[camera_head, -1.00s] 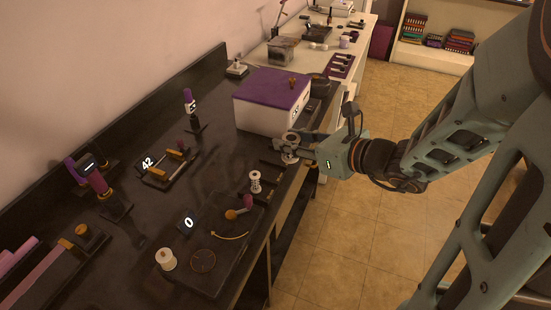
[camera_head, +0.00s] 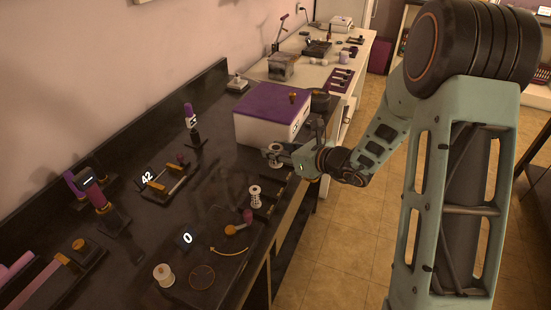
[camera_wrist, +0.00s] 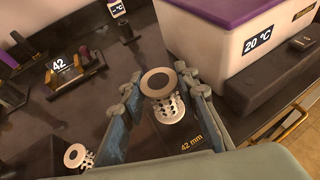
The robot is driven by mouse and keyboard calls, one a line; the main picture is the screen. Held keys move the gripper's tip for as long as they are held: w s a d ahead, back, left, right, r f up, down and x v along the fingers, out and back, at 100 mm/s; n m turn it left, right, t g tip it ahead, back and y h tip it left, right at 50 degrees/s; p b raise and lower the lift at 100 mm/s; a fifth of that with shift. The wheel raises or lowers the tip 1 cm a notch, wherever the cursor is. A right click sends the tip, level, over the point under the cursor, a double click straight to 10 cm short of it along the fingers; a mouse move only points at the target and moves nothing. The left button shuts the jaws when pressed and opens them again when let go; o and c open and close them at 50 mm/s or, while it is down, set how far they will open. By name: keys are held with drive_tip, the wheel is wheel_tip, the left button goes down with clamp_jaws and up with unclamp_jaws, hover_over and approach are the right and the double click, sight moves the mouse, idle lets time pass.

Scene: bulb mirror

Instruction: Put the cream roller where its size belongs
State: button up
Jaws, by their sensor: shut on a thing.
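A cream perforated roller (camera_wrist: 167,108) with a round tan-grey end and a dark hole sits between the fingers of my gripper (camera_wrist: 160,105) in the wrist view. My gripper is shut on it. In the head view, my gripper (camera_head: 281,155) holds the roller (camera_head: 274,147) upright by the front of the white box. A "42 mm" mark (camera_wrist: 192,142) lies just beside the roller on the dark bench. I cannot tell whether the roller touches the bench. Another pale perforated roller (camera_head: 255,197) stands nearer, and also shows in the wrist view (camera_wrist: 78,156).
The white box (camera_head: 268,125) with a purple lid stands right behind my gripper. A gauge reading 42 (camera_head: 147,180) is to the left. A dark plate (camera_head: 225,265) carries a 0 display (camera_head: 186,238) and a small lever. A white spool (camera_head: 163,275) stands near the plate.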

drive_tip(key=shift+w+f, duration=0.15)
drive_tip(key=shift+f, duration=0.8)
drive_tip(key=shift+w+f, duration=0.15)
drive_tip(key=shift+f, duration=0.75)
drive_tip(key=shift+f, duration=0.1)
drive_tip(key=shift+f+b, duration=0.15)
drive_tip(key=shift+b, duration=0.25)
drive_tip(key=o, duration=1)
drive_tip(key=shift+r, duration=0.25)
drive_tip(key=shift+s+d+r+p, duration=0.1)
drive_tip(key=shift+r+p, duration=0.05)
drive_tip(key=shift+p, duration=0.2)
drive_tip(key=v, duration=1.1)
drive_tip(key=shift+s+d+r, duration=0.15)
drive_tip(key=shift+s, duration=0.1)
